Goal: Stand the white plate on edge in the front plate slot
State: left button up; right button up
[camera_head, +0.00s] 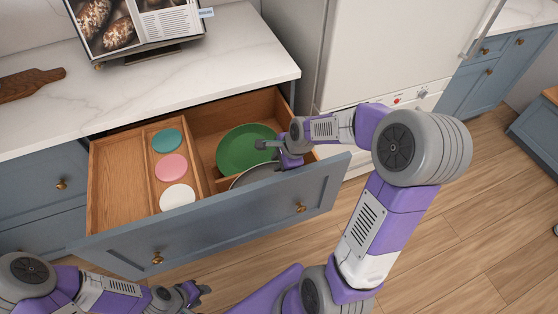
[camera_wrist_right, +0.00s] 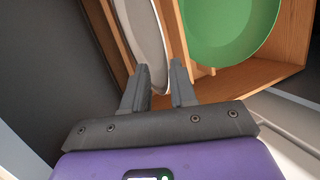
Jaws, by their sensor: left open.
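The white plate (camera_head: 257,174) is in the front part of the open drawer's right compartment, tilted on edge behind the drawer front. The front hides its lower part. In the right wrist view the white plate (camera_wrist_right: 147,35) shows steeply tilted, its near rim between the fingers. My right gripper (camera_head: 276,155) reaches over the drawer front at the plate's right end. The front plate slot's bottom is hidden. My left gripper (camera_head: 197,291) is open and empty, low in front of the drawer.
A green plate (camera_head: 246,148) lies behind the white plate, past a low wooden divider (camera_wrist_right: 177,40). Teal (camera_head: 167,140), pink (camera_head: 172,167) and small white (camera_head: 177,196) discs lie in a narrow compartment. The drawer front (camera_head: 235,222) stands near both arms. The counter (camera_head: 200,65) overhangs behind.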

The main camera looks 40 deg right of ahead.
jog(key=shift+o, duration=0.3)
jog(key=shift+s, duration=0.1)
jog(key=p+v, duration=0.3)
jog(key=v, duration=0.4)
jog(key=shift+r, duration=0.25)
